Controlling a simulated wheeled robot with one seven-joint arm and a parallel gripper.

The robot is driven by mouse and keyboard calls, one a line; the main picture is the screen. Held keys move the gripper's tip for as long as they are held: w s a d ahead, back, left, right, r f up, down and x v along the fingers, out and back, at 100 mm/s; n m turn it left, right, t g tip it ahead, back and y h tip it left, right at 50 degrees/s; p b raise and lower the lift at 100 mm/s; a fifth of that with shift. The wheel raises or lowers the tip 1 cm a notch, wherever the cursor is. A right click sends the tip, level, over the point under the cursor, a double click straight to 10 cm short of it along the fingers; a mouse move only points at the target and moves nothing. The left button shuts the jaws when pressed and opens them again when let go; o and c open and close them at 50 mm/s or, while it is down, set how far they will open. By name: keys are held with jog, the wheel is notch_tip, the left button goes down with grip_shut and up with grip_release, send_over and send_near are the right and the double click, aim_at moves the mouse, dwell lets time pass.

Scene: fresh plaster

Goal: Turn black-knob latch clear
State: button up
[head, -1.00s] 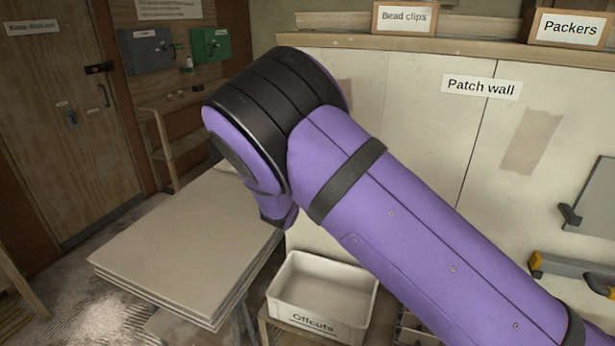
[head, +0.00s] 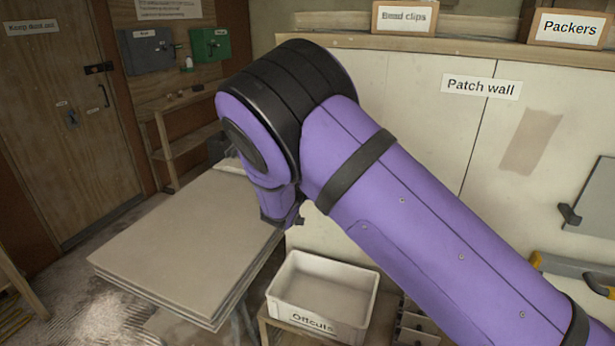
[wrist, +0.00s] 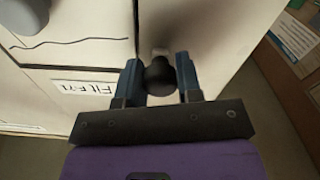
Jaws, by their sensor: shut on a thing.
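In the wrist view, my gripper (wrist: 161,82) has its two blue-grey fingers on either side of a rounded black knob (wrist: 158,76), shut on it.
The wrist view shows a labelled cream front (wrist: 85,92) at left. In the head view, a board stack (head: 180,240) stands left, an Offcuts bin (head: 322,290) below my arm, and the Patch wall (head: 430,110) behind it. A wooden door (head: 65,140) is at far left.

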jog(key=o, duration=0.9)
jog(key=shift+o, duration=0.2)
jog(key=shift+s, duration=0.1)
jog(key=v, duration=1)
jog(key=shift+s, duration=0.3)
jog(key=shift+a, duration=0.15)
jog(key=shift+r, duration=0.1)
